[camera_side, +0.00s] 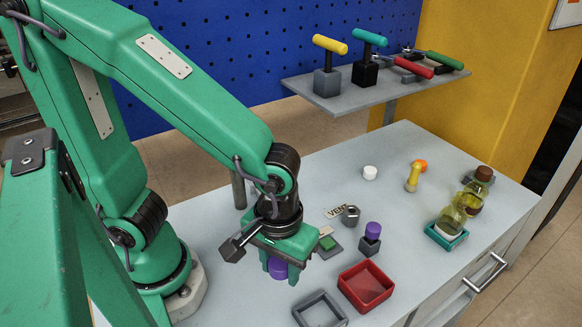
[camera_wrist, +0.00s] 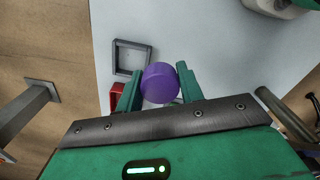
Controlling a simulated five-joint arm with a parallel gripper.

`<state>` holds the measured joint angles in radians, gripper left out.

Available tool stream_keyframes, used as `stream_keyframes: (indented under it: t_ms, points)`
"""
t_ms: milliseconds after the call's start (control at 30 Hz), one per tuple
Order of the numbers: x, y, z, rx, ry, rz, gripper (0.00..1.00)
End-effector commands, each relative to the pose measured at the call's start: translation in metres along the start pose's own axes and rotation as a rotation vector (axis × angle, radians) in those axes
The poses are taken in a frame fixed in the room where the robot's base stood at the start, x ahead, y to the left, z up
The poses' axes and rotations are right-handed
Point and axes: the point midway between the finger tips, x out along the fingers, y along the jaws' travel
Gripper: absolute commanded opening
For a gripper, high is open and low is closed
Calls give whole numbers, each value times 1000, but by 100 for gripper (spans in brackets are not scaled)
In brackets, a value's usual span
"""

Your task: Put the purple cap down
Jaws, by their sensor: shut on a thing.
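The purple cap (camera_wrist: 160,83) sits between the two green fingers of my gripper (camera_wrist: 157,88) in the wrist view, with the fingers shut on it. In the side view my gripper (camera_side: 279,268) points down near the front left of the grey table, with the purple cap (camera_side: 278,267) partly hidden by the fingers. I cannot tell its exact height above the table. A second purple piece (camera_side: 373,230) tops a small dark block to the right.
A grey square tray (camera_side: 320,312) and a red tray (camera_side: 366,286) lie right of my gripper. A green button block (camera_side: 328,244), a metal nut (camera_side: 350,215) and a "VENT" label (camera_side: 337,211) are behind.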

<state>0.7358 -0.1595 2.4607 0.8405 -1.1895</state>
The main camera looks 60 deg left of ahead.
Motion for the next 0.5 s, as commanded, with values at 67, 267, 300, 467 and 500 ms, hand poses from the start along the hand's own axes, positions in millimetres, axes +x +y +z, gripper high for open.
stream_keyframes:
  t_ms: [67, 267, 300, 467, 500]
  points:
    - [4, -5, 12, -16, 0, 0, 22]
    - [10, -12, 26, -53, 0, 0, 22]
    - [10, -12, 27, -56, 0, 0, 22]
    - [11, -13, 28, -61, 0, 0, 22]
    - [11, -13, 28, -61, 0, 0, 22]
